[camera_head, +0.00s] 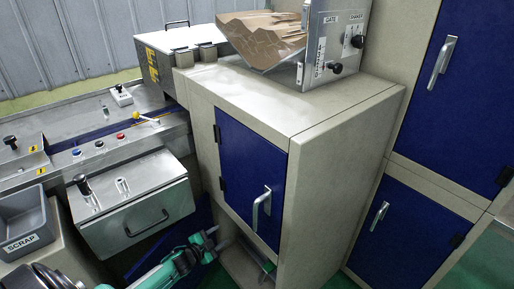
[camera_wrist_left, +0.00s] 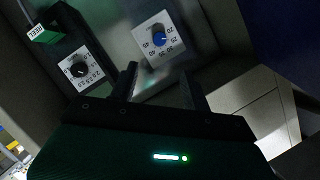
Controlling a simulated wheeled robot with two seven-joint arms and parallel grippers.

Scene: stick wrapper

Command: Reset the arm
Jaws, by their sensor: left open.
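My left arm comes in from the bottom of the head view, and its left gripper (camera_head: 226,241) is low beside the machine cabinet, below and left of the blue door's handle. In the left wrist view the left gripper (camera_wrist_left: 160,86) is open, with two dark fingers apart and nothing between them. My right gripper is not in view.
The cabinet's blue door (camera_head: 250,178) is shut, with a metal handle (camera_head: 262,208). A metal drawer box (camera_head: 135,210) with a handle is left of it. A grey SCRAP bin (camera_head: 22,218) stands at far left. Brown wrapper material (camera_head: 262,38) sits on top.

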